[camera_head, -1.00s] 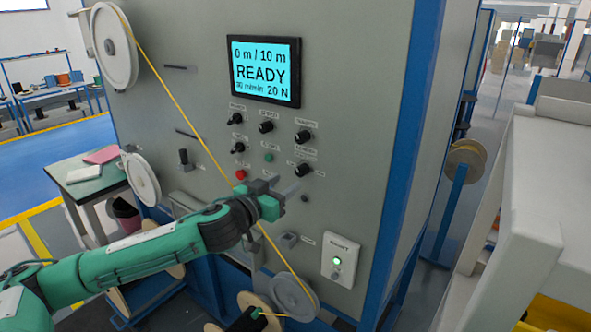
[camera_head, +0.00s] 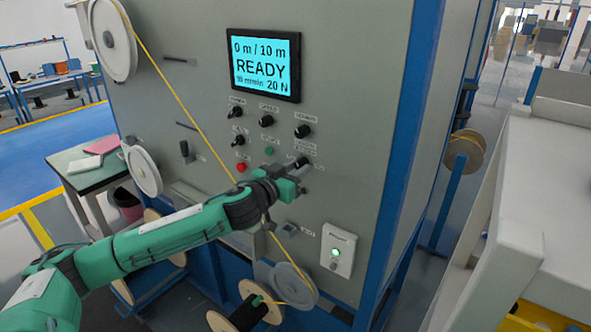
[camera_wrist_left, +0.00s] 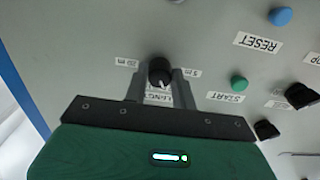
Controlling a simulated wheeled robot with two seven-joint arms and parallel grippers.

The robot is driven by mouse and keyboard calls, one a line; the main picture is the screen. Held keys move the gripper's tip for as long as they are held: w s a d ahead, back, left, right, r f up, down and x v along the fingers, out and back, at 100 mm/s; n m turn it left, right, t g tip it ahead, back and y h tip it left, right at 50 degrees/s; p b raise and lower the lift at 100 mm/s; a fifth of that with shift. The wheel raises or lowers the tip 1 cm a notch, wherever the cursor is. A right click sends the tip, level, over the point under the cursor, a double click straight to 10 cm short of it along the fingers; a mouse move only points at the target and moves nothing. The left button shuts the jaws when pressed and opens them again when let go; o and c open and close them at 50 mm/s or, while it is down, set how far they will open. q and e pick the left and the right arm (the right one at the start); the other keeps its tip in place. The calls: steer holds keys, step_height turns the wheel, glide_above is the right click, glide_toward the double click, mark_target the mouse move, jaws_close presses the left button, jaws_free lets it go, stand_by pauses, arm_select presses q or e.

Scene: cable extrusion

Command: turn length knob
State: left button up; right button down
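The length knob (camera_wrist_left: 159,71) is a black knob with a white pointer line, between marks at its left and right in the left wrist view. Its label below is partly covered by my gripper. My left gripper (camera_wrist_left: 160,78) has one finger on each side of the knob, very close to it; whether they press on it I cannot tell. In the head view the left gripper (camera_head: 304,176) is at the panel's lower right knob, which it partly hides. The screen (camera_head: 264,66) reads "0 m / 10 m", "READY" and "20 N". My right gripper is not in view.
Other black knobs (camera_head: 303,132), a green start button (camera_wrist_left: 239,83) and a blue reset button (camera_wrist_left: 281,16) are close by on the panel. A yellow cable (camera_head: 178,95) runs diagonally across the panel to a lower pulley (camera_head: 292,286).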

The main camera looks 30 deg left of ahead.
arm_select(q)
steer(key=shift+c, duration=0.2)
steer(key=shift+m, duration=0.4)
steer(key=m+p, duration=0.1)
steer(key=m, duration=0.4)
steer(key=shift+a+r+m, duration=0.1)
steer(key=shift+m, duration=0.2)
steer(key=m+p, duration=0.1)
steer(key=m, duration=0.2)
steer(key=shift+m, duration=1)
steer(key=shift+m+p, duration=0.3)
steer(key=o, duration=1)
